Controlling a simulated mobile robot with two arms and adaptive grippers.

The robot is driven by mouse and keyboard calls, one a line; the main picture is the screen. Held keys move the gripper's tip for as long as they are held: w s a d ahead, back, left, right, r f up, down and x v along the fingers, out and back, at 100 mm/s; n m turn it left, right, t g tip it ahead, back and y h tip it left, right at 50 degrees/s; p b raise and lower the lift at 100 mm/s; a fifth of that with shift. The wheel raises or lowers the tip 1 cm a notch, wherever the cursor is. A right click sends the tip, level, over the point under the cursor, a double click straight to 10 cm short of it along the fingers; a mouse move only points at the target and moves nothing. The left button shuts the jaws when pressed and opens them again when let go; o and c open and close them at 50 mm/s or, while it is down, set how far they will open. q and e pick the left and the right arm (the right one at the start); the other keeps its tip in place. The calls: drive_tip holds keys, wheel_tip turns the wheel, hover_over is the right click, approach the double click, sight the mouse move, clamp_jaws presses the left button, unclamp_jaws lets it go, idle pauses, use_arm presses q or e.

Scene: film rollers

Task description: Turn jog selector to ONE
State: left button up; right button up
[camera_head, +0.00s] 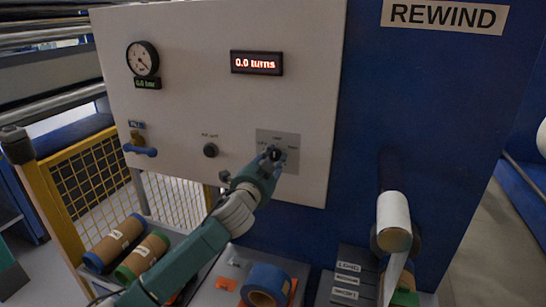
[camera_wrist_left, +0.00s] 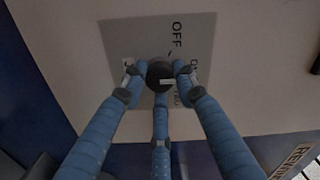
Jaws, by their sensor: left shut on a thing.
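The jog selector is a dark round knob (camera_wrist_left: 159,72) on a grey label plate (camera_head: 291,141) at the lower right of the white panel. My left gripper (camera_head: 272,155) reaches up to it from below. In the left wrist view its blue fingers (camera_wrist_left: 160,84) are closed around the knob, one on each side and one below. A light mark shows on the knob face. The word OFF is readable on the plate; the other labels are partly hidden by the fingers or too small to read. My right gripper is not in view.
The white panel (camera_head: 190,90) also bears a gauge (camera_head: 142,58), a display (camera_head: 256,63) reading 0.0 turns, a black knob (camera_head: 210,150) and a blue-handled valve (camera_head: 140,150). Rolls (camera_head: 115,243) lie below left. A white roll (camera_head: 393,212) sits on the right.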

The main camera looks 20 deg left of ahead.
use_arm(q)
drive_tip(key=shift+d+r+m, duration=0.1)
drive_tip(key=shift+r+m, duration=0.2)
drive_tip(key=o, duration=1.1)
drive_tip(key=shift+o, duration=0.2)
drive_tip(key=shift+d+f, duration=0.1)
drive_tip(key=shift+d, duration=0.05)
drive_tip(key=shift+f, duration=0.1)
drive_tip(key=s, duration=1.2)
drive_tip(key=shift+a, duration=0.25)
